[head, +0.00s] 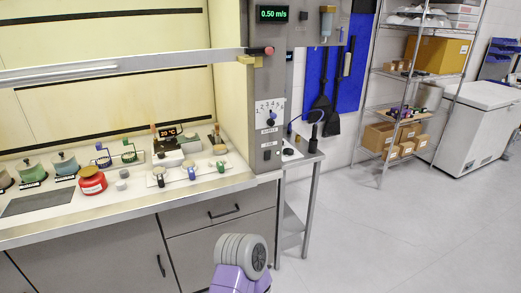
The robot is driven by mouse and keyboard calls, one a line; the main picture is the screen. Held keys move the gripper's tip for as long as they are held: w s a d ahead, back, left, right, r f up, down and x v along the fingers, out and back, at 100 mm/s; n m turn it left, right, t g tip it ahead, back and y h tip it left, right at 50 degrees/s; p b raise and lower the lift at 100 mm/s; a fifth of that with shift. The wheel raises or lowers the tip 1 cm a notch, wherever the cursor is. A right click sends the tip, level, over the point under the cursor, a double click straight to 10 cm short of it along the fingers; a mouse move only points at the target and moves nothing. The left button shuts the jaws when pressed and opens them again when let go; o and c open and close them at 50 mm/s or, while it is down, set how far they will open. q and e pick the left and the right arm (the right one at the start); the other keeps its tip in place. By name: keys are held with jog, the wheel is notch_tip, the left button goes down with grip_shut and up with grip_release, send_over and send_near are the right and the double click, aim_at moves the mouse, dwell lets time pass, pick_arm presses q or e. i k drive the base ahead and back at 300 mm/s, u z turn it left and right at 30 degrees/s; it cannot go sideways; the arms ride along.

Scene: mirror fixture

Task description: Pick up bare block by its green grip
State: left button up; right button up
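Two small items with green parts stand on the bench under the hood. One, with a green loop (129,155), is at the back beside a similar item with a purple loop (102,158). The other, with a green upright part (221,167), is at the right end of a front row on a pale tray, beside items with dark blue parts (191,173). They are too small to tell which is the bare block. Neither of my grippers is in view. Only a purple and grey part of my own arm shows at the bottom centre.
The raised sash's metal rail (120,71) crosses above. Open floor lies right.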

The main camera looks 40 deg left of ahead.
aim_at(218, 162)
jog(key=u, duration=0.45)
jog(key=i, duration=1.35)
jog(key=u, duration=1.05)
